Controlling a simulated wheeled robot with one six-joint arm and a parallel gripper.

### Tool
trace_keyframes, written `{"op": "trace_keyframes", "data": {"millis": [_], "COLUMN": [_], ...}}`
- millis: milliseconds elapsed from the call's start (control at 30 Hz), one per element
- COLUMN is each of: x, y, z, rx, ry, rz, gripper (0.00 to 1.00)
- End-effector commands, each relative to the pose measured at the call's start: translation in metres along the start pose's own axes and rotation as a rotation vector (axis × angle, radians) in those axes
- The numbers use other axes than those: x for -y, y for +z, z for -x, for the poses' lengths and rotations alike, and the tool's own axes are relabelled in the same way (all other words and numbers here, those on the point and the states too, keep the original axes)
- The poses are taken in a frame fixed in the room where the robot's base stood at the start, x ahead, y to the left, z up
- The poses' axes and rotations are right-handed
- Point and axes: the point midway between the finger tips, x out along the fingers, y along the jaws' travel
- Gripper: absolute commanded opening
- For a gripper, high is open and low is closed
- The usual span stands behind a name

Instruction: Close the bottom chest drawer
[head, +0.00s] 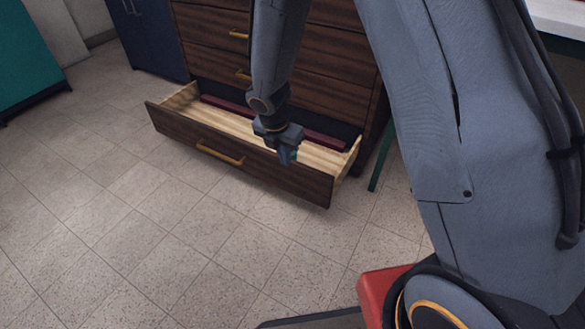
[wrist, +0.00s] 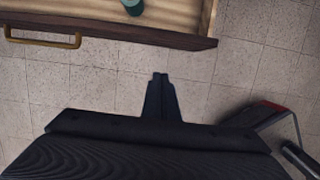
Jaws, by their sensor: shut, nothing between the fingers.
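The bottom chest drawer is pulled out from the dark wood chest (head: 325,92), and its front panel (head: 185,133) has a brass handle (head: 222,153). The front panel (wrist: 175,37) and handle (wrist: 43,42) also show in the wrist view. My gripper (head: 287,152) is shut and empty, pointing down near the right half of the drawer front. In the wrist view its fingertips (wrist: 160,76) appear over the floor, just outside the front panel and right of the handle. I see no contact with the panel.
The drawer holds a long dark red item (head: 228,108) at its back and a teal cylinder (wrist: 133,6). The drawers above look shut. A dark blue cabinet (head: 150,40) stands left of the chest. The tiled floor (head: 130,230) before the drawer is clear.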

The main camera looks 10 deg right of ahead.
Motion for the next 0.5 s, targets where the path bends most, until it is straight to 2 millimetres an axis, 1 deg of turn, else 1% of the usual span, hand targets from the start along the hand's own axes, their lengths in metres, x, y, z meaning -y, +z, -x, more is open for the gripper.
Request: {"op": "trace_keyframes", "data": {"millis": [167,267,500], "x": [0.0,0.0,0.0], "y": [0.0,-0.001,0.0], "z": [-0.013,-0.026,-0.068], "rx": [0.0,-0.001,-0.001], "ry": [-0.001,-0.001,-0.002], "rz": [0.005,0.004,0.001], "gripper": [0.0,0.0,0.0]}}
